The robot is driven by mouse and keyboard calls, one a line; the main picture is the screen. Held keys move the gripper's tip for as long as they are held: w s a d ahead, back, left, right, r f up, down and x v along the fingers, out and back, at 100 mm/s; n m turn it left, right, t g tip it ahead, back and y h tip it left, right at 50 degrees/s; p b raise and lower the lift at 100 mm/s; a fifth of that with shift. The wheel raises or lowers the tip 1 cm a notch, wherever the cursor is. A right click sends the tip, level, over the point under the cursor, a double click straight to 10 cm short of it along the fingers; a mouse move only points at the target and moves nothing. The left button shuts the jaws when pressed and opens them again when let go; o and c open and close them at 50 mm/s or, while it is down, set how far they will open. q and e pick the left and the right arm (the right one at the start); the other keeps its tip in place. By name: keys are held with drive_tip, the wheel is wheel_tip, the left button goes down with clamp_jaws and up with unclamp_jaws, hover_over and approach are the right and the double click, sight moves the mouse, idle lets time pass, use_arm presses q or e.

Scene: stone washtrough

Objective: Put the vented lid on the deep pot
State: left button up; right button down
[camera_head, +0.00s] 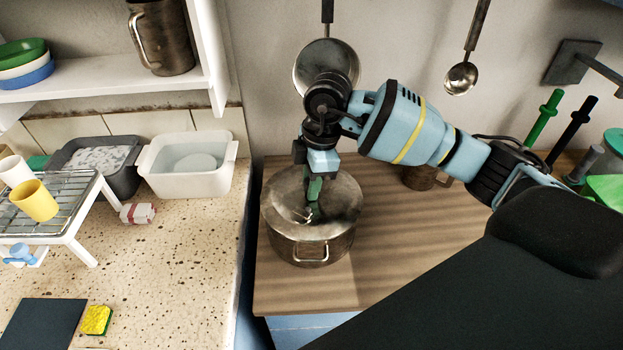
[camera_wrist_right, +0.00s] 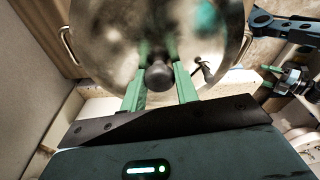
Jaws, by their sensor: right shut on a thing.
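The vented lid (camera_head: 283,198) is a round, shiny metal disc over the deep pot (camera_head: 325,245), a metal pot with loop handles on the wood counter. The lid looks level and roughly centred at the rim; I cannot tell whether it rests there or hovers slightly above. My right gripper (camera_head: 314,200) points down at the lid's middle. In the right wrist view the lid (camera_wrist_right: 108,35) fills the top, and the green fingers of the right gripper (camera_wrist_right: 160,82) are shut on its dark knob (camera_wrist_right: 158,74). My left gripper seems to show partly at the right edge there (camera_wrist_right: 274,76).
A ladle (camera_head: 462,78) and a round pan (camera_head: 326,65) hang on the wall behind. A dark mug (camera_head: 420,177) stands behind my right arm. Left, the speckled counter (camera_head: 180,270) holds a white basin (camera_head: 190,180) and a wire rack (camera_head: 70,188). Wood right of the pot is clear.

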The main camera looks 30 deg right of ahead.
use_arm(q)
drive_tip(key=shift+w+r, duration=0.2)
drive_tip(key=shift+r, duration=0.05)
use_arm(e)
drive_tip(key=shift+f, duration=0.1)
idle(0.3)
drive_tip(key=c, duration=0.5)
unclamp_jaws()
use_arm(q)
drive_tip(key=shift+w, duration=0.1)
use_arm(e)
drive_tip(key=shift+r+p, duration=2)
drive_tip(key=shift+r, duration=1.55)
use_arm(q)
drive_tip(key=w+r+t, duration=0.2)
drive_tip(key=w+r, duration=0.3)
drive_tip(key=r, duration=0.1)
drive_tip(key=shift+r, duration=0.35)
drive_tip(key=shift+s, duration=0.1)
use_arm(e)
drive_tip(key=shift+f, duration=0.15)
